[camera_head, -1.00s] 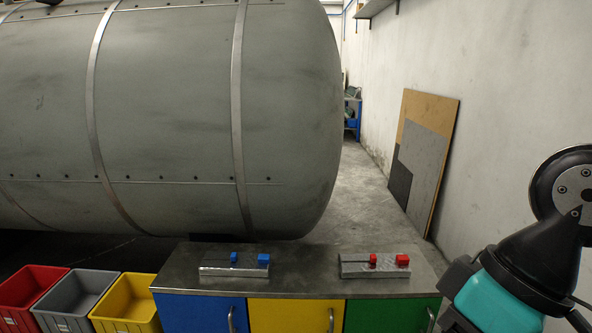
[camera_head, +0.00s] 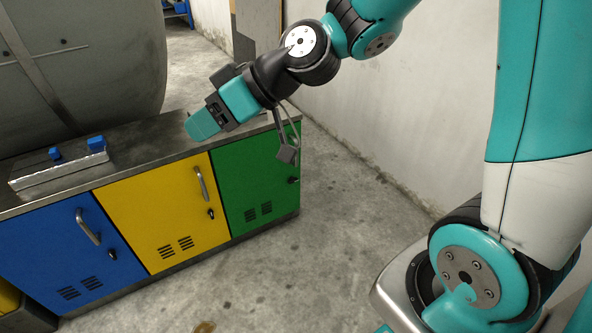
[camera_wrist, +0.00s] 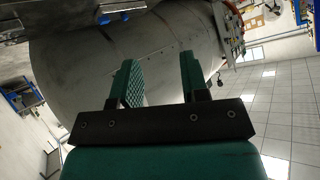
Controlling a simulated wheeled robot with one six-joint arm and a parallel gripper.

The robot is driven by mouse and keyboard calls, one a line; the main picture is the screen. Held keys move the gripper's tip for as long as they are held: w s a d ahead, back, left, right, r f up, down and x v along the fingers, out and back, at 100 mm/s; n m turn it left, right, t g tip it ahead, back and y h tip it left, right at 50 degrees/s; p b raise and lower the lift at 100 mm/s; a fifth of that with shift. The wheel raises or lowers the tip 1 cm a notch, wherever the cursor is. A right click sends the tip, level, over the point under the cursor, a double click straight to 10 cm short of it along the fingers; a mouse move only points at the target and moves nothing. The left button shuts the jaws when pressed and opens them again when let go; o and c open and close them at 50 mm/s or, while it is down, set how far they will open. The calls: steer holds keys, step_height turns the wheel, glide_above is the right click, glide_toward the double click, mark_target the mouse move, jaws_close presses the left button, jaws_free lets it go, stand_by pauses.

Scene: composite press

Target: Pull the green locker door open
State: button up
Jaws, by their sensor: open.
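The green locker door (camera_head: 245,180) is at the right end of the cabinet and looks shut. Its handle cannot be made out clearly, as my arm and a grey wrist part overlap the door's upper right area. A dark lock (camera_head: 293,180) shows near its right edge.
The yellow door (camera_head: 165,215) and blue door (camera_head: 70,255) are shut beside the green one. A block with blue parts (camera_head: 60,168) sits on the cabinet top (camera_head: 135,150). A large grey tank (camera_head: 90,60) stands behind.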

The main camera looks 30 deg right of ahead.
steer(key=w+d+f+m+t+h+b, duration=0.1)
steer(key=w+d+f+t+b, duration=0.2)
steer(key=w+d+f+b, duration=0.3)
steer(key=w+d+f+m+t+h+b, duration=0.1)
steer(key=w+d+f+m+t+b, duration=0.15)
steer(key=f+b, duration=0.5)
steer(key=w+d+f+m+t+h+b, duration=0.1)
steer(key=w+d+f+t+b, duration=0.35)
steer(key=f, duration=0.45)
steer(key=w+d+f+m+t+h+b, duration=0.2)
steer(key=d+f+m+h+b, duration=0.75)
steer(key=d+f, duration=0.95)
steer(key=n+h+p, duration=0.2)
steer(key=n+p, duration=0.1)
steer(key=p, duration=0.9)
glide_above(296, 165)
steer(key=shift+w+d+r+y, duration=0.25)
steer(key=shift+w+d+r, duration=0.05)
steer(key=shift+r, duration=0.05)
